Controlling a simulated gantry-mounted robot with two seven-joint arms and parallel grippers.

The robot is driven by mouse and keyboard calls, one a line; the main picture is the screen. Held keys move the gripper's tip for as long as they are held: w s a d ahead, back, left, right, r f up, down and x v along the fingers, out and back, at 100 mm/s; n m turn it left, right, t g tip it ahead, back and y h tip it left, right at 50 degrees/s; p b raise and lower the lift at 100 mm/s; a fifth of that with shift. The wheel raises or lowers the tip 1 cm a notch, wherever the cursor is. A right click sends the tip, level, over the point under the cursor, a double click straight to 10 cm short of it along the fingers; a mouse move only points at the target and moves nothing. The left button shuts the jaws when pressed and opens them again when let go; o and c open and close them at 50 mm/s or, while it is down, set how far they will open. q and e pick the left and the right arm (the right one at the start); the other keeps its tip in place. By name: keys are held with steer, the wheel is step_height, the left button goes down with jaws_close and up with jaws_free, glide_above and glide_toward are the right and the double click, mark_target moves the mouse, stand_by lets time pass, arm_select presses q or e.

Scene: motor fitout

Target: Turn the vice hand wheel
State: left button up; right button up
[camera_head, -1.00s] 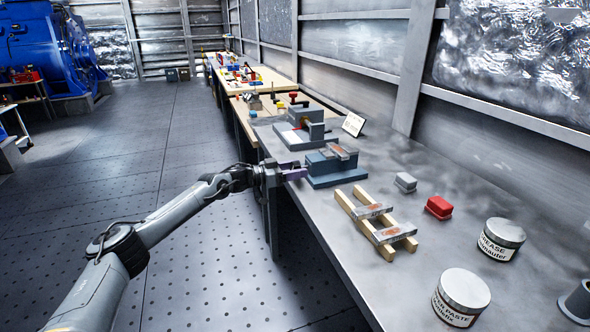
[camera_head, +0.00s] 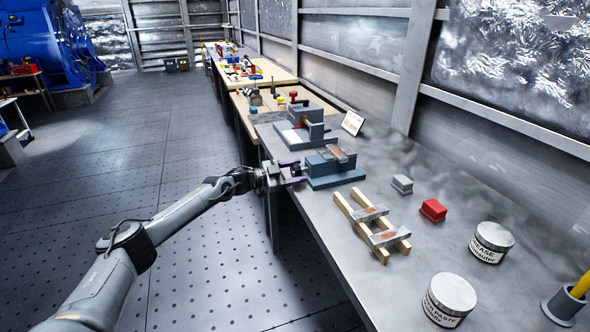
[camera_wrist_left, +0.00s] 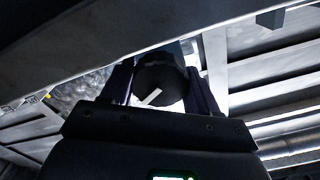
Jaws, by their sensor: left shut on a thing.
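The blue-grey vice (camera_head: 335,180) stands at the left edge of the bench, with a metal piece (camera_head: 338,153) on top. My left gripper (camera_head: 294,175) is at the vice's left side, just off the bench edge. In the left wrist view, its two purple-dark fingers stand either side of a dark round hand wheel (camera_wrist_left: 158,84) with a pale bar mark. The gripper is shut on this wheel. In the head view the wheel is mostly hidden between the fingers. My right gripper is not in view.
Two wooden rails (camera_head: 361,222) carry metal strips right of the vice. A grey block (camera_head: 402,184), a red block (camera_head: 433,209), a grease tin (camera_head: 491,243) and a paste tin (camera_head: 449,300) stand further right. A grey machine (camera_head: 305,127) and a sign (camera_head: 353,122) stand behind.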

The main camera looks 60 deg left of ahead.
arm_select(q)
steer(key=shift+d+r+m, duration=0.1)
steer(key=shift+r+m, duration=0.2)
steer(key=shift+r, duration=0.15)
steer(key=o, duration=0.8)
steer(key=shift+o, duration=1.2)
steer(key=shift+f, duration=0.25)
